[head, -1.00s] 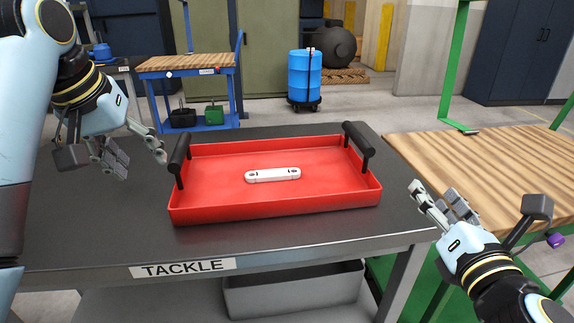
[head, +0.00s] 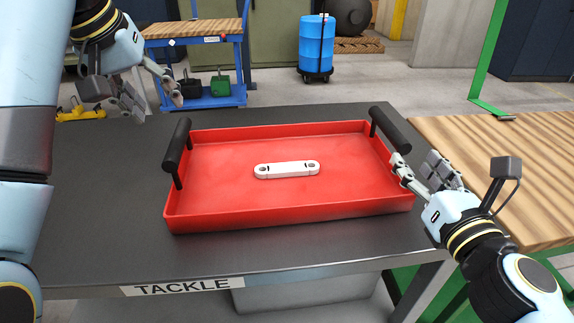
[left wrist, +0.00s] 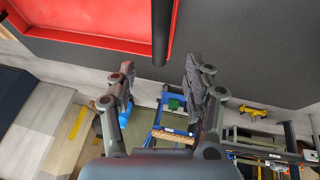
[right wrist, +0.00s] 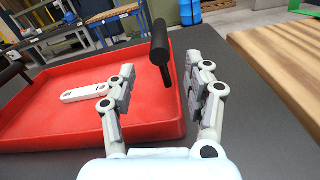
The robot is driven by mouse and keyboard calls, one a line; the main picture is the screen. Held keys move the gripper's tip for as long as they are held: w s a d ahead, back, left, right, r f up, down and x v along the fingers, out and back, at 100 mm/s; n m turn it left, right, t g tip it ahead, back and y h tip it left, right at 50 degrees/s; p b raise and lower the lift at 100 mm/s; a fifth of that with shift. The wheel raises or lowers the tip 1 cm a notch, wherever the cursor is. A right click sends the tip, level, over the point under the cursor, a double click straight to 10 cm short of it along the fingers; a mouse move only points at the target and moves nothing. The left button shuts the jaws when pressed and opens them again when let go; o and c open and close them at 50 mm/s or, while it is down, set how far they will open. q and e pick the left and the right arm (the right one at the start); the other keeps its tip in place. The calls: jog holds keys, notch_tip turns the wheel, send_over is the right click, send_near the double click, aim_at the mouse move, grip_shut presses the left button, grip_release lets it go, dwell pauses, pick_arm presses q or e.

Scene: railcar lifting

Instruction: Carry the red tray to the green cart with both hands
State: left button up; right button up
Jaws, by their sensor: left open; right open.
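The red tray (head: 225,207) lies flat on the dark table, with a black handle at each short side and a white link bar (head: 287,169) inside. The left handle (head: 177,150) stands apart from my left gripper (head: 158,98), which is open and empty behind and above it. My right gripper (head: 424,170) is open at the tray's right end, just in front of the right handle (head: 390,129). In the right wrist view the right handle (right wrist: 161,55) shows between and beyond the fingers. The green cart (head: 480,150) with a wooden top stands at the right.
The dark table (head: 90,220) carries a TACKLE label on its front edge. The visible cart top is clear. A blue workbench (head: 195,35) and a blue barrel (head: 316,45) stand behind. A yellow object (head: 82,112) is at the table's far left.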

aim_at(178, 129)
pick_arm(q)
jog(key=x, duration=1)
jog(key=shift+s, duration=0.15)
pick_arm(e)
jog(key=w, duration=0.6)
jog(key=w+a, duration=0.1)
jog(key=w, duration=0.2)
jog(key=shift+w+a, duration=0.1)
jog(key=shift+w, duration=0.3)
pick_arm(q)
grip_shut()
pick_arm(e)
grip_shut()
pick_arm(q)
jog(key=shift+r, duration=0.15)
pick_arm(e)
jog(key=shift+r, duration=0.15)
